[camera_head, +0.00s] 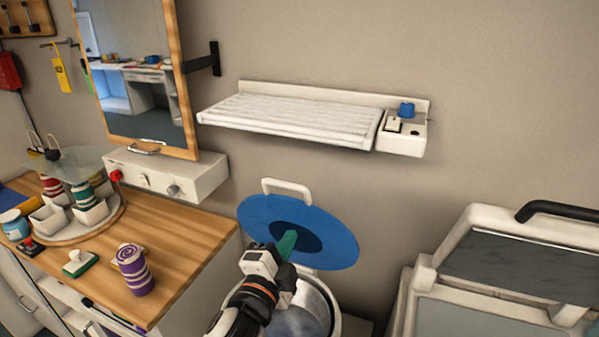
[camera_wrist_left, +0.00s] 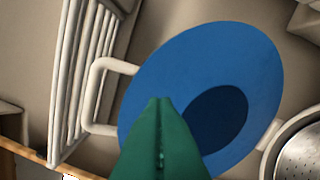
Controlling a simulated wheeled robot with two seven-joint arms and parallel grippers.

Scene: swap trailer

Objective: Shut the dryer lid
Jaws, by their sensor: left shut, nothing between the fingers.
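The dryer lid (camera_head: 335,232) is a blue disc with a dark blue round centre and a white loop handle (camera_head: 288,184) at its top. It stands raised, tilted back above the white dryer (camera_head: 334,304). The lid also fills the middle of the left wrist view (camera_wrist_left: 170,72), with the perforated metal drum (camera_wrist_left: 306,155) at the right edge. My left gripper (camera_head: 290,236) has green fingers, shut and empty, in front of the lid's face. I cannot tell whether the fingertips touch it. My arm hides part of the dryer's opening. My right gripper is not in view.
A wooden counter (camera_head: 190,235) with a purple striped jar (camera_head: 133,270) stands left of the dryer. A white slatted rack (camera_head: 290,115) hangs on the wall above. A white machine with a black handle (camera_head: 555,211) stands at the right.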

